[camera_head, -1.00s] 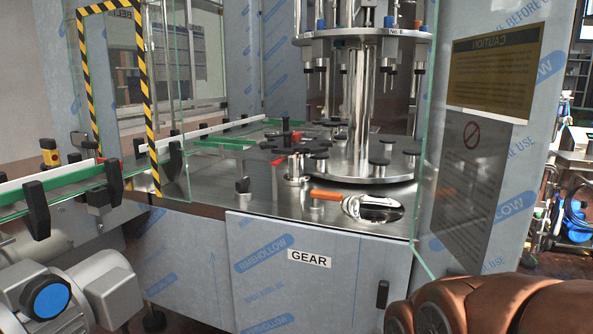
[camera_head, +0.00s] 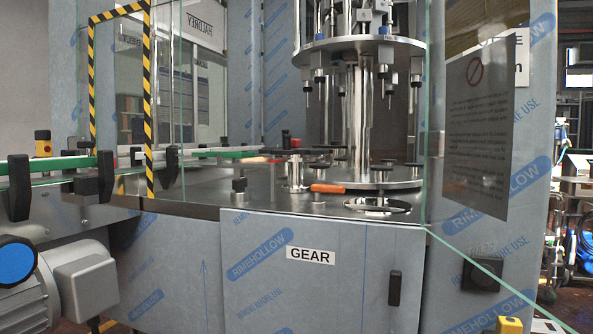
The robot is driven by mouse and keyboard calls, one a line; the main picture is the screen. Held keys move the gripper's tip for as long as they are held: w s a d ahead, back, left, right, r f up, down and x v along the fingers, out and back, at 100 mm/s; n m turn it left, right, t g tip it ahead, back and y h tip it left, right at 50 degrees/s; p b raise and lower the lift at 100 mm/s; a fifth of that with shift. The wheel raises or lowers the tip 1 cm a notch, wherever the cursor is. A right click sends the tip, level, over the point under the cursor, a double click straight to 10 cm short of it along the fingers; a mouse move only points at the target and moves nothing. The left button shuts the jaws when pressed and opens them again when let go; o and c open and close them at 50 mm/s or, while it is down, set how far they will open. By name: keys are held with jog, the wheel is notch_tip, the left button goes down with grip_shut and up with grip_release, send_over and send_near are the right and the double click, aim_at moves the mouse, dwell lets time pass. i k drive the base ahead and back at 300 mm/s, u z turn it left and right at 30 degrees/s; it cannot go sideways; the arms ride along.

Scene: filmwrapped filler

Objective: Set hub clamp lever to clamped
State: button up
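An orange-handled lever (camera_head: 328,188) lies nearly level above the steel machine deck, near its front edge. It looks like the clamp lever, but no label on it can be read. Its left end is beside a short upright metal post (camera_head: 296,174); I cannot tell whether they are joined. A round recessed opening with a metal rim (camera_head: 378,206) is to its right. I cannot tell from this low angle whether the lever is clamped. My gripper is not in view.
A cabinet door labelled GEAR (camera_head: 310,255) is below the deck. A glass guard edge (camera_head: 426,130) stands right of the lever. A conveyor (camera_head: 50,165) and a motor (camera_head: 80,283) are at the left. The turntable column (camera_head: 358,120) rises behind.

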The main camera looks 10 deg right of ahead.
aim_at(316, 188)
jog(key=i, duration=1)
jog(key=k, duration=1.3)
jog(key=u, duration=0.65)
jog(key=i, duration=0.9)
jog(key=z, duration=0.3)
